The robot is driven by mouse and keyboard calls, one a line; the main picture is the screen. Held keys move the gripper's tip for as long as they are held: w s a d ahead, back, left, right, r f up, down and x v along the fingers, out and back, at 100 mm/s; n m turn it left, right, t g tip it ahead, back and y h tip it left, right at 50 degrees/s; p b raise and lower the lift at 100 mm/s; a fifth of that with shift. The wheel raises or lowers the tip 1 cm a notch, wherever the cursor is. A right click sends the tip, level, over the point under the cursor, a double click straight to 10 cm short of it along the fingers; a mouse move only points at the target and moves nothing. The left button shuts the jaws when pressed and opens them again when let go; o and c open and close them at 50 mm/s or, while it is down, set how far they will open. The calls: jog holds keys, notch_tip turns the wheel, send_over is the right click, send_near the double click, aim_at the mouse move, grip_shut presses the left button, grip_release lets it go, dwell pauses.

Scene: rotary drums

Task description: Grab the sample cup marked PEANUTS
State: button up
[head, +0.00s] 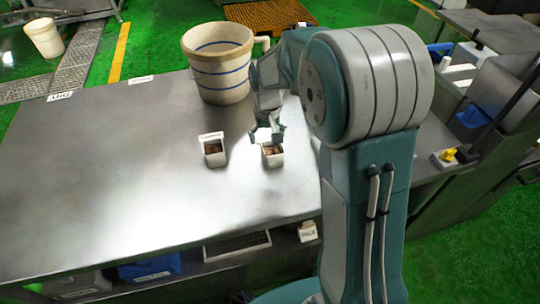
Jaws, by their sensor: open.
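Two small white square sample cups stand on the metal table (110,190). The left cup (215,158) holds brown contents. The right cup (273,160) holds lighter tan contents. I cannot read a PEANUTS mark on either cup. My gripper (266,137) points down at the right cup, its fingers at or just above the cup's back rim. It is open, and nothing is held in it. Whether the fingers touch the cup cannot be told from this view, and part of the cup's back edge is hidden by them.
A large cream bucket (220,80) with blue bands stands just behind the cups. The table's left half is clear. A small labelled white box (307,232) is at the front edge.

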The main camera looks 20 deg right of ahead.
aim_at(273, 152)
jog(key=shift+s+d+f, duration=0.1)
jog(key=shift+d+f, duration=0.45)
jog(key=shift+f, duration=0.15)
jog(key=f, duration=0.4)
jog(key=shift+s+f, duration=0.25)
jog(key=shift+a+f, duration=0.15)
jog(key=shift+a, duration=0.05)
jog(key=shift+d, duration=0.3)
jog(key=c, duration=1)
